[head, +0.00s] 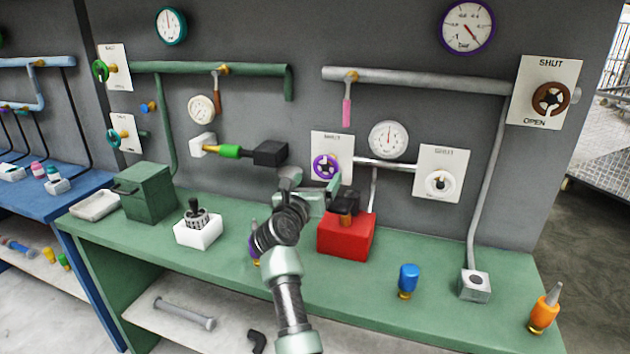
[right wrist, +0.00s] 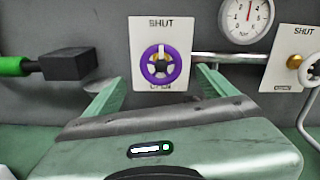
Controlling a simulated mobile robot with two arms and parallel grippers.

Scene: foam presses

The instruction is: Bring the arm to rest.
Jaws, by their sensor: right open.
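My right gripper (head: 318,193) is over the green workbench (head: 440,265), in front of the wall and just below a purple handwheel (head: 326,167). In the right wrist view its two pale green fingers (right wrist: 158,80) are spread apart, with nothing between the tips. The purple handwheel shows there beyond the fingers (right wrist: 148,72), on a white plate marked SHUT (right wrist: 163,25). The fingers look clear of the wheel. My left gripper does not show.
A white block with a dark knob (head: 198,235) stands left of my right arm. A blue bottle-like piece (head: 408,277), a grey pipe foot (head: 474,286) and an orange piece (head: 543,312) stand to the right.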

